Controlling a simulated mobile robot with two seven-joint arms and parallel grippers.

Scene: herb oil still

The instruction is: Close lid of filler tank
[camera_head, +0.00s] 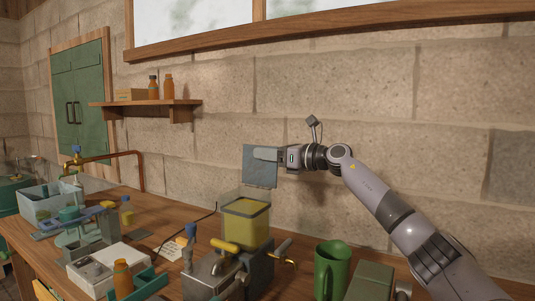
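The filler tank (245,225) is a clear box holding yellow liquid, standing on the wooden bench left of the picture's centre. A dark blue-grey square panel, which looks like its lid (261,178), stands roughly upright above and behind the tank's top. My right gripper (266,154) reaches in from the right, level with the panel's upper part. Its fingers overlap the panel's face; I cannot tell whether they grip it or only lie in front of it. My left gripper is out of view.
A grey machine with a yellow tap (225,246) stands in front of the tank. A green mug (331,270) is to the right. A white box (105,270), a teal stand (75,222) and bottles crowd the bench's left. A wall shelf (150,103) is behind.

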